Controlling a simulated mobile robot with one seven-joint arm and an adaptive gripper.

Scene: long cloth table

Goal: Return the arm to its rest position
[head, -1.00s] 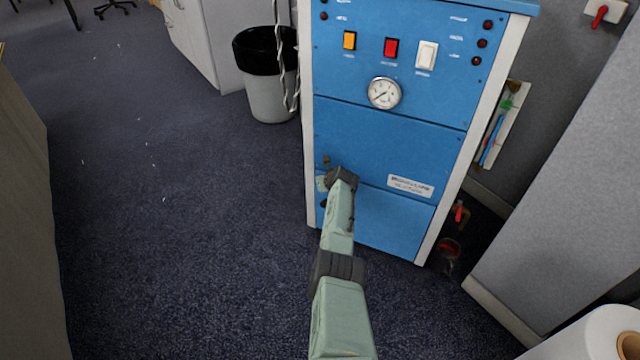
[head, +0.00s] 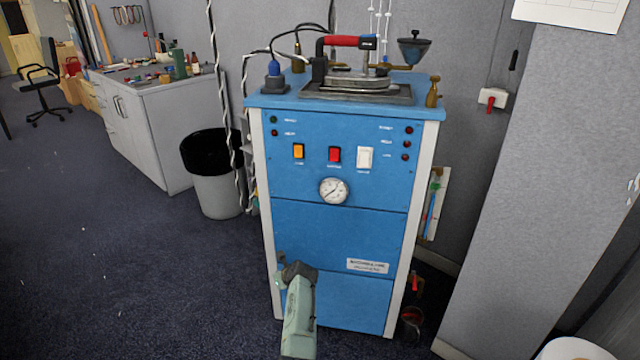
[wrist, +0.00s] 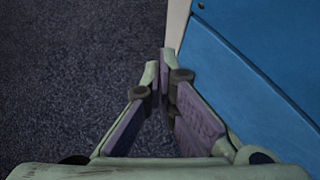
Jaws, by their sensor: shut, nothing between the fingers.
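My arm (head: 299,318) is pale green with dark joints and reaches up from the bottom of the head view, in front of the blue cabinet (head: 325,235). My gripper (wrist: 160,68) shows in the wrist view with its fingertips together and nothing between them. It points past the cabinet's white edge, with dark carpet (wrist: 70,70) on the left and the blue panel (wrist: 240,70) on the right. I cannot tell whether it touches the cabinet. In the head view the fingers are too small or hidden to make out.
An iron with a red handle (head: 345,41) rests on top of the cabinet. A grey bin (head: 217,195) stands left of it, with a hanging cord between. A grey wall panel (head: 540,170) closes off the right. Open carpet (head: 120,270) lies to the left.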

